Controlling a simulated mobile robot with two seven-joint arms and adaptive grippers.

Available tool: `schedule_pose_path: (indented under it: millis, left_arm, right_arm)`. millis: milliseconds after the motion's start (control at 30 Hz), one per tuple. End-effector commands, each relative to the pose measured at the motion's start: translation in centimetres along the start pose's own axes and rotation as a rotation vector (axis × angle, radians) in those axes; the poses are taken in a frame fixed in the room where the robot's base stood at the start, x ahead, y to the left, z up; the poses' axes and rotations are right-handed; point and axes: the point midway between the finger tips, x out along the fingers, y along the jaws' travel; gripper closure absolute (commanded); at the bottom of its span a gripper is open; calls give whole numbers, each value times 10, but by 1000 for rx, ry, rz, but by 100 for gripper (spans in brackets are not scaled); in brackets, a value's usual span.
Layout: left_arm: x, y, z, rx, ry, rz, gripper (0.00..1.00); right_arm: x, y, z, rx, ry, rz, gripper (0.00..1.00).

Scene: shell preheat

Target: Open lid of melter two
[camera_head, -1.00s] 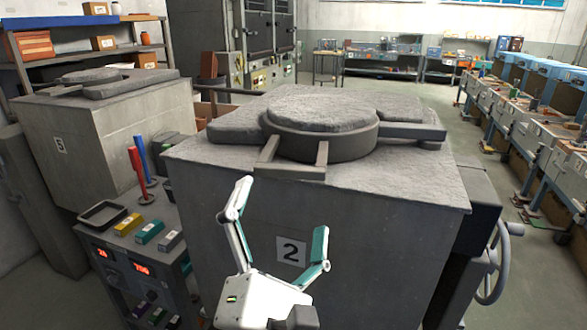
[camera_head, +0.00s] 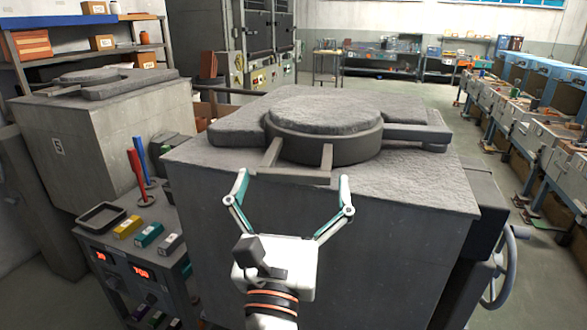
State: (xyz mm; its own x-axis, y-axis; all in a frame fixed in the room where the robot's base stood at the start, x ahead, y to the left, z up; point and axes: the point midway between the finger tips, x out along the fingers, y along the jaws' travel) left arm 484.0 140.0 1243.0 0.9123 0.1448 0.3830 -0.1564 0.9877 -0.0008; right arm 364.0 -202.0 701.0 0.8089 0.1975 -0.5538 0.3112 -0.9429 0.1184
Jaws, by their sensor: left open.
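Melter two (camera_head: 400,235) is the large grey block in the middle; the left gripper now covers the place of its "2" label. Its round, rough grey lid (camera_head: 325,112) lies closed on top. A U-shaped handle (camera_head: 292,172) sticks out from the lid toward me, over the front edge. My left gripper (camera_head: 291,188) is open and empty, its two fingers pointing up on either side of the handle's front bar, at or just below it. I cannot tell whether it touches. My right gripper is not in view.
Another melter (camera_head: 100,140) marked 5 stands at the left. A control cabinet (camera_head: 130,265) with a black tray (camera_head: 101,215), coloured blocks and red and blue rods is beside melter two. A handwheel (camera_head: 503,268) is at the right. A walkway lies clear beyond.

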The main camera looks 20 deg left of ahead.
Motion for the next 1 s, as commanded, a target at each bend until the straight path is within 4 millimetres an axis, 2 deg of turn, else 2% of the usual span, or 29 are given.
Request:
schedule_pose_path:
  millis: [133,433,467,667,1000]
  left_arm:
    - [13,0,0,2,-1,0,0]
    - [15,0,-1,1,0,0,0]
    - [15,0,-1,1,0,0,3]
    - [15,0,0,1,0,0,55]
    - [16,0,-1,12,2,33,55]
  right_arm:
    - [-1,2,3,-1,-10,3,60]
    - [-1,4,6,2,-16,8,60]
    - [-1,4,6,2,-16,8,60]
    - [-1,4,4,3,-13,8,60]
    - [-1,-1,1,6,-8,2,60]
